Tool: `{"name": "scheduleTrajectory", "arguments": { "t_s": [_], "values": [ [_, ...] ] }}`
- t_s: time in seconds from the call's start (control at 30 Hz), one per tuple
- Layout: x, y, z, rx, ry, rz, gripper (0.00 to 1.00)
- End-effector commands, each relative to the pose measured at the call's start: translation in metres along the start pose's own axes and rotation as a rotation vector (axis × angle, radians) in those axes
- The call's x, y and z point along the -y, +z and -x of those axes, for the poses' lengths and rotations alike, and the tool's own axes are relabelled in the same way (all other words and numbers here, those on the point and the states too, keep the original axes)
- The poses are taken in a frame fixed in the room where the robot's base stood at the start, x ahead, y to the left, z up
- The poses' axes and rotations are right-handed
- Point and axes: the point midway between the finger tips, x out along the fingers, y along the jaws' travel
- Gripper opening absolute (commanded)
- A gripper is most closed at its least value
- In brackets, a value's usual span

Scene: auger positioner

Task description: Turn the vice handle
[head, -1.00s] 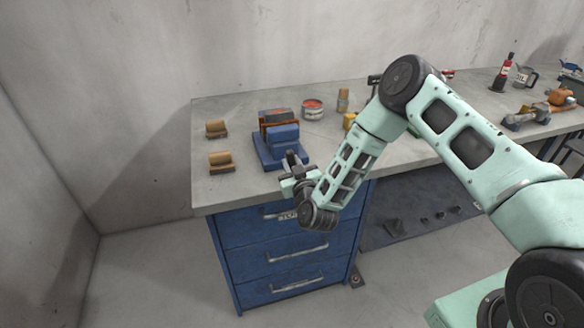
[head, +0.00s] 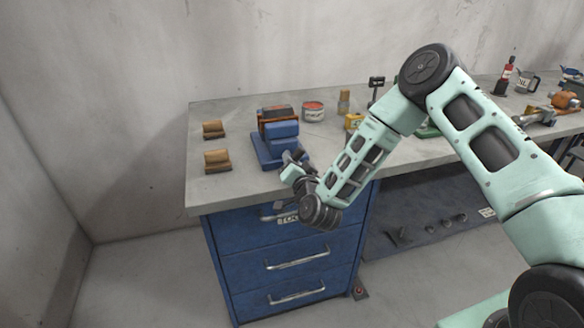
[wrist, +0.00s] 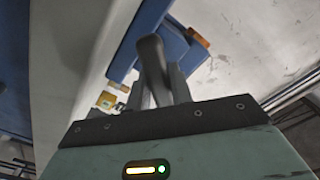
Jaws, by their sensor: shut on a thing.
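The blue vice (head: 283,140) stands on the grey workbench near its front edge, with orange-brown parts at its back. My gripper (head: 294,166) is at the near side of the vice, by the bench edge. In the wrist view, the dark grey vice handle (wrist: 151,62) stands between the two fingers of my gripper (wrist: 163,85), which are shut on it. Blue vice parts (wrist: 150,35) show just beyond it. In the head view the handle is mostly hidden by my gripper.
Two tan blocks (head: 217,160) lie left of the vice on the workbench (head: 235,187). An open tin (head: 313,110) and a small yellow item (head: 353,121) stand behind and to the right. Blue drawers (head: 290,262) with metal handles are below.

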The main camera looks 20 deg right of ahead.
Motion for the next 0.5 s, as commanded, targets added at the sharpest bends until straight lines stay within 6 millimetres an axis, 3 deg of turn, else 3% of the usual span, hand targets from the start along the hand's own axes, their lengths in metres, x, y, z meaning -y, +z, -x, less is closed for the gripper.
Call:
{"name": "scheduleTrajectory", "arguments": {
  "t_s": [0.5],
  "values": [
    [-0.0008, -0.0003, 0.0001, -0.001, 0.001, -0.154, 0.01]
  ]
}}
